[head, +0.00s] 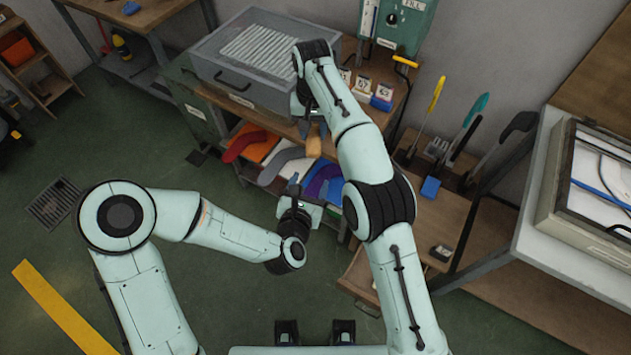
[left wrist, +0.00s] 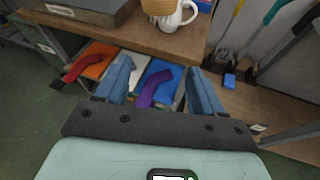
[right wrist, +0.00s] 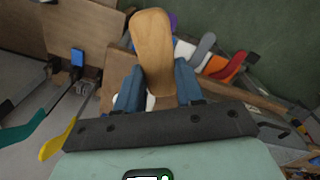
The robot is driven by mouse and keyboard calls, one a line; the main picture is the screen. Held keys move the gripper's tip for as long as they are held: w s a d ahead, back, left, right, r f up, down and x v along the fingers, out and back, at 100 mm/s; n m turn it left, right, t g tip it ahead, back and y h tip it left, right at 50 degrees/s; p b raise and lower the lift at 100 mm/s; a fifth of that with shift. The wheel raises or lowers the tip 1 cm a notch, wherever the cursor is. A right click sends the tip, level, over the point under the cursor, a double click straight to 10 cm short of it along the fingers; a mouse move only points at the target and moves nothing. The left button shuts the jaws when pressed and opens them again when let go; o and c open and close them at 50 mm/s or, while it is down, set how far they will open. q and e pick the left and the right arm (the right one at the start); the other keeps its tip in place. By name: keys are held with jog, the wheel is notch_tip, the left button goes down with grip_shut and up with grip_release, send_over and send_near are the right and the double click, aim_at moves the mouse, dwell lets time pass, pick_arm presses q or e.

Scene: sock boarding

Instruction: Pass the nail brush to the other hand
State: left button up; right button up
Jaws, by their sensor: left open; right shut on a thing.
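The nail brush, a rounded tan wooden block, is between the fingers of my right gripper (right wrist: 158,90) in the right wrist view, where its broad wooden face (right wrist: 153,50) shows. In the head view the brush (head: 314,141) hangs below my right gripper (head: 311,124), near the bench's front edge. In the left wrist view the brush (left wrist: 158,6) shows at the top, in front of a white mug (left wrist: 178,17). My left gripper (head: 293,184) is open and empty, lower and nearer than the brush; its fingers (left wrist: 157,85) are apart in the left wrist view.
A grey box with a ribbed top (head: 255,55) stands on the wooden bench. Red, grey and purple curved pieces (head: 322,180) lie on the shelf below. Long-handled tools (head: 470,120) stand at right. Green floor (head: 240,290) is open in front.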

aim_at(315, 155)
pick_arm(q)
jog(key=s+d+r+n+y, duration=0.25)
jog(key=s+r+n, duration=0.2)
jog(key=r, duration=0.45)
jog(key=shift+y, duration=0.45)
jog(key=x, duration=0.7)
jog(key=a+x, duration=0.1)
jog(key=x, duration=0.3)
jog(key=shift+w+f, duration=0.2)
jog(key=shift+f, duration=0.05)
jog(key=c, duration=1.1)
pick_arm(e)
jog(key=o, duration=1.2)
